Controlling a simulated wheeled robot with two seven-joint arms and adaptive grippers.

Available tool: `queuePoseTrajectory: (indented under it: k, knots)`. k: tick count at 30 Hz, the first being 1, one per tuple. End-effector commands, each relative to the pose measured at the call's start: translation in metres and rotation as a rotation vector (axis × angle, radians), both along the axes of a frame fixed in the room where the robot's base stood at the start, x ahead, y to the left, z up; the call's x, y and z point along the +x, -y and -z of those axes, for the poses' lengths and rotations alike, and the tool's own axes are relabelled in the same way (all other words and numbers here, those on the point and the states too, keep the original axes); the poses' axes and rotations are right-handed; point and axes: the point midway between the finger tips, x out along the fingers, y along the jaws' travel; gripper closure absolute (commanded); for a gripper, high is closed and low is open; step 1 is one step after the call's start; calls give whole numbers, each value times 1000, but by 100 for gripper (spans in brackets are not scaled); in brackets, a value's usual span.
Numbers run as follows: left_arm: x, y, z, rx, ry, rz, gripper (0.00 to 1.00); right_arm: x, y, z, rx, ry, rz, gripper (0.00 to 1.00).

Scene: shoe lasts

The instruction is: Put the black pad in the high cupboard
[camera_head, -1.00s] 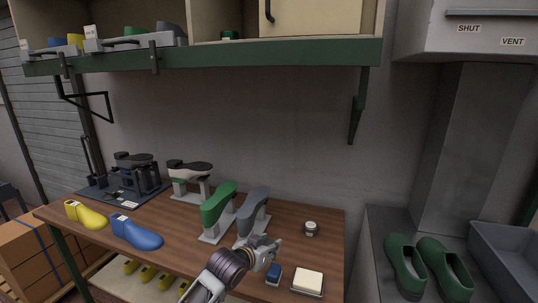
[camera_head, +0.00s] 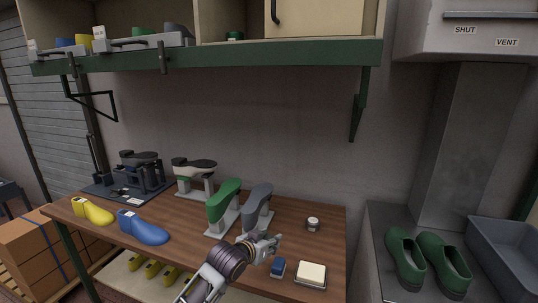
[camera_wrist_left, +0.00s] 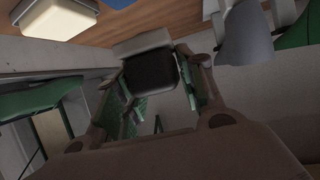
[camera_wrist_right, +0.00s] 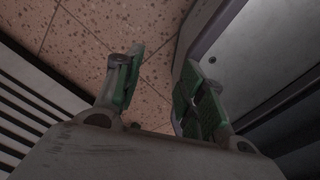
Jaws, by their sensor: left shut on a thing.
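My left gripper (camera_head: 270,242) is over the right part of the workbench, in front of the grey last. In the left wrist view, its fingers (camera_wrist_left: 165,88) are shut on a black pad (camera_wrist_left: 151,71) with a light grey part at its far end. In the head view the pad is too small to make out. The high cupboard is above the bench; its cream door (camera_head: 318,18) has a dark handle, and an open compartment (camera_head: 215,27) lies left of the door. My right gripper (camera_wrist_right: 155,95) shows only in its wrist view, fingers apart and empty, above a speckled floor.
A green shelf edge (camera_head: 215,57) runs below the cupboard, with a bracket (camera_head: 357,117) under it. Green (camera_head: 222,203) and grey (camera_head: 257,206) lasts stand near my left gripper. A blue-topped block (camera_head: 277,267), a cream block (camera_head: 311,273) and a small jar (camera_head: 313,224) sit rightward.

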Motion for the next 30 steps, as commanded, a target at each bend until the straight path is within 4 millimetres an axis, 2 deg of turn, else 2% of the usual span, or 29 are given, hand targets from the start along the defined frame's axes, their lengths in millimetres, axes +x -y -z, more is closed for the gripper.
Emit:
queuePoseTrajectory:
  k: [5, 11, 15, 21, 30]
  knots:
    - [3, -1, -22, -1, 4, -6, 86, 12, 1, -1, -1, 14, 0, 60]
    - [9, -13, -58, -3, 7, -32, 86, 22, 0, -2, 0, 25, 0, 60]
    - [12, -24, -87, -3, 6, -56, 86, 20, 0, -1, 0, 23, 0, 60]
    - [13, -39, -118, -1, 4, -92, 86, 13, 0, -1, 0, 14, -1, 60]
    - [7, -73, -143, -2, 1, -171, 86, 1, 0, 0, -1, 2, 0, 60]
